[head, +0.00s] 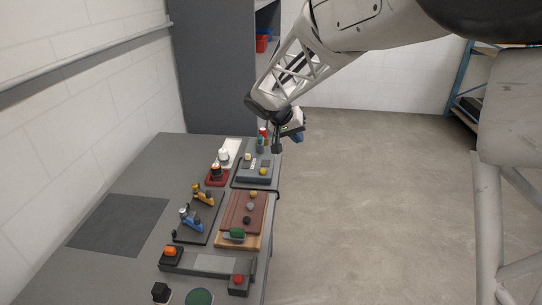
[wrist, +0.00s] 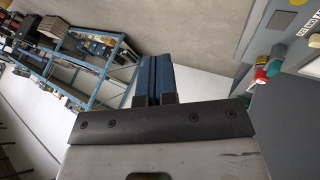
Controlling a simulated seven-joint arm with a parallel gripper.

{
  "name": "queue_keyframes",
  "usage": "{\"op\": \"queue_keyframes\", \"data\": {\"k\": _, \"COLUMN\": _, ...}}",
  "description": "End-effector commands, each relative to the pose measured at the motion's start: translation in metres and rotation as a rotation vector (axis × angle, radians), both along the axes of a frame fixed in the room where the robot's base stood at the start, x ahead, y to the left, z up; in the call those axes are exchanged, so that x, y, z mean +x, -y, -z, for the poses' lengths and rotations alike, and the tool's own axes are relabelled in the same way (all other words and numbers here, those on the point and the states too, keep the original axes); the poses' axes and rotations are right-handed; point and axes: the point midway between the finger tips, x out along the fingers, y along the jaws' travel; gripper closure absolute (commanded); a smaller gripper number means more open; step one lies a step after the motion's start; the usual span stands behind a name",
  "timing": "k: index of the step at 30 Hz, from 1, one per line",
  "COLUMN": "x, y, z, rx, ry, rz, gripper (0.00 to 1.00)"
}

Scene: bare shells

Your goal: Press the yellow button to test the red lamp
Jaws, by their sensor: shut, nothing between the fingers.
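My gripper (head: 298,136) hangs beside the far right corner of the bench, apart from the buttons. In the wrist view its two blue fingers (wrist: 157,78) are together and empty. A yellow button (head: 263,171) sits on a grey-blue box (head: 243,178) near the far end of the bench. A red-topped piece (head: 263,131) stands beyond that box, by the far edge; I cannot tell whether it is the lamp. Another small red dome (head: 238,279) is on a near box.
The grey bench (head: 140,165) holds several other fixtures: a brown board (head: 235,220) with knobs, blue and yellow levers (head: 190,218), and a red-based piece (head: 216,175). A dark cabinet (head: 210,70) stands behind. Open floor lies right of the bench; shelving (wrist: 85,65) stands farther off.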

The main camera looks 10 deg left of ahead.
Motion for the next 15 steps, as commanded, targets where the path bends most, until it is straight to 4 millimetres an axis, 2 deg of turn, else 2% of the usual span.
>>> {"op": "queue_keyframes", "data": {"k": 6, "x": 0.037, "y": -0.044, "z": 0.026, "rx": -0.038, "ry": 0.051, "rz": -0.012, "gripper": 1.0}}
{"op": "queue_keyframes", "data": {"k": 15, "x": 0.076, "y": -0.1, "z": 0.061, "rx": -0.076, "ry": 0.123, "rz": -0.032, "gripper": 1.0}}
